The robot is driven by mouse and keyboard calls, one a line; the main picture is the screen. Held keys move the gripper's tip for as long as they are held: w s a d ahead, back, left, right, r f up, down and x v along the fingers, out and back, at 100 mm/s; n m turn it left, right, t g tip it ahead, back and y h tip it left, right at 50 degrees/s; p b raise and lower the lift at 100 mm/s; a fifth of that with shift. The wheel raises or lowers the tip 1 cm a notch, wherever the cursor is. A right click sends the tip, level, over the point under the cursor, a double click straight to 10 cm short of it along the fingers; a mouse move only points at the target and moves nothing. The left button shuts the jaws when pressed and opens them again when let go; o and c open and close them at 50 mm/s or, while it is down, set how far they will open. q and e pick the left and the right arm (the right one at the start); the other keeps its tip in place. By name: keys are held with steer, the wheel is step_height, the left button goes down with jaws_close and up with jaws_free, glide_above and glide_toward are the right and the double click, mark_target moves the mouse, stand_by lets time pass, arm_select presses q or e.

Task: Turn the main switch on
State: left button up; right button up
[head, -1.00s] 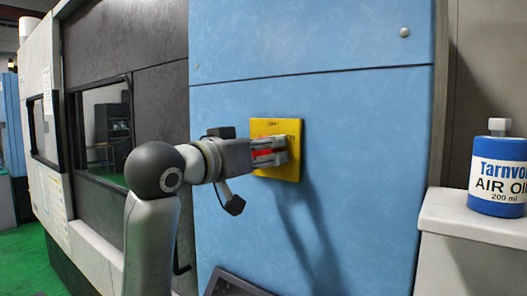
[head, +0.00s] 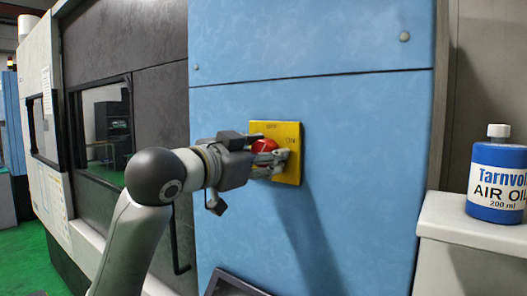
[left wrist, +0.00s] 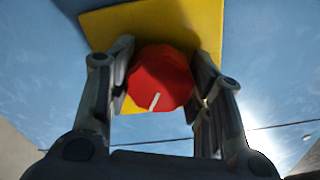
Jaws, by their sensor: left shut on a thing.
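The main switch is a red knob (head: 264,144) on a yellow plate (head: 291,166) fixed to the blue machine panel. The plate bears the letters "ON" at its right side and small lettering at its top. My left gripper (head: 268,160) is at the plate, shut on the red knob. In the left wrist view the knob (left wrist: 160,80) sits between the two fingers of the left gripper (left wrist: 160,88), with a white mark on its face, over the yellow plate (left wrist: 160,25). The fingers hide part of the knob in the head view. My right gripper is not in view.
The blue panel (head: 370,130) is flat and clear around the plate. A white ledge (head: 470,225) at the right carries a blue and white air oil bottle (head: 497,180). A dark machine door with a window (head: 107,125) stands to the left.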

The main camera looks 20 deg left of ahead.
arm_select(q)
steer(key=m+p, duration=0.1)
steer(key=m, duration=0.1)
steer(key=shift+r+m, duration=0.15)
steer(key=shift+m, duration=0.25)
steer(key=m+p, duration=0.1)
steer(key=m, duration=0.1)
steer(key=shift+a+m, duration=0.1)
steer(key=shift+m, duration=0.3)
steer(key=m+p, duration=0.3)
steer(key=m, duration=0.1)
steer(key=shift+m, duration=0.3)
steer(key=shift+m+p, duration=0.5)
steer(key=shift+m, duration=0.2)
steer(key=shift+f, duration=0.2)
steer(key=o, duration=1)
steer(key=shift+s+r, duration=0.1)
steer(key=v, duration=1.2)
